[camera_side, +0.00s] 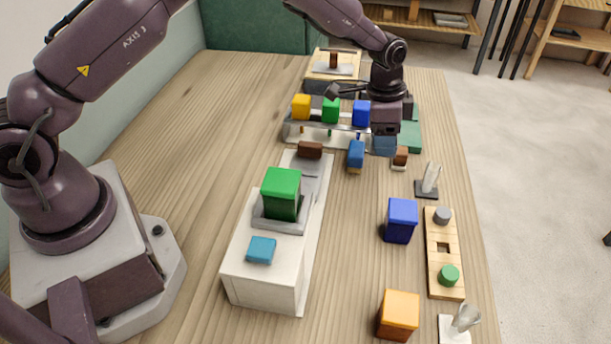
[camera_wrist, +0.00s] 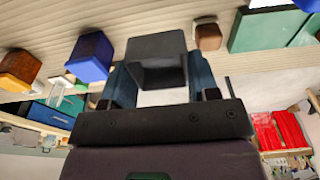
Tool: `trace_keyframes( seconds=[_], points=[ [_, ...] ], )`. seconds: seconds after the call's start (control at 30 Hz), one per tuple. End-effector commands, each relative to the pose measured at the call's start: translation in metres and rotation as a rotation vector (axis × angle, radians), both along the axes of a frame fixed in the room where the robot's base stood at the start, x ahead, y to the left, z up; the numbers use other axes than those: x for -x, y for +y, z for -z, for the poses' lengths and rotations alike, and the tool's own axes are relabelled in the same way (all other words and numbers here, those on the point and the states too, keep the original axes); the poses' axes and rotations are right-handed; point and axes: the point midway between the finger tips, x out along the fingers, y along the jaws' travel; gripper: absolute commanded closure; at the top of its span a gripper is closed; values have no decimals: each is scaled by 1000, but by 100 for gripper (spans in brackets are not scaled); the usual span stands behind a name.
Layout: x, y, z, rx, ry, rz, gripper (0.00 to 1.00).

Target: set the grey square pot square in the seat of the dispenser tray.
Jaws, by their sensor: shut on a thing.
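The grey square pot (camera_wrist: 158,62) is between the two fingers of my gripper (camera_wrist: 160,85) in the wrist view, its open square mouth partly showing. My gripper is shut on the pot. A clear-fronted rack (camera_side: 303,135) that looks like the dispenser carries yellow, green and blue blocks. Its seat cannot be made out clearly, and my arm hides part of that area.
A long white box (camera_side: 262,285) with a green block (camera_side: 281,193) and a teal piece (camera_side: 261,249) stands in front. A blue block (camera_side: 401,219), an orange block (camera_side: 398,314) and a wooden board (camera_side: 441,270) stand at right. Bare table lies between the white box and these blocks.

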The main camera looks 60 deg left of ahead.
Motion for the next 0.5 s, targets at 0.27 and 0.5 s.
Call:
trace_keyframes(
  seconds=[0.27, 0.5],
  points=[
    [0, 0, 0, 0, 0, 0, 70],
    [-4, 11, -7, 1, -13, -20, 70]
  ],
)
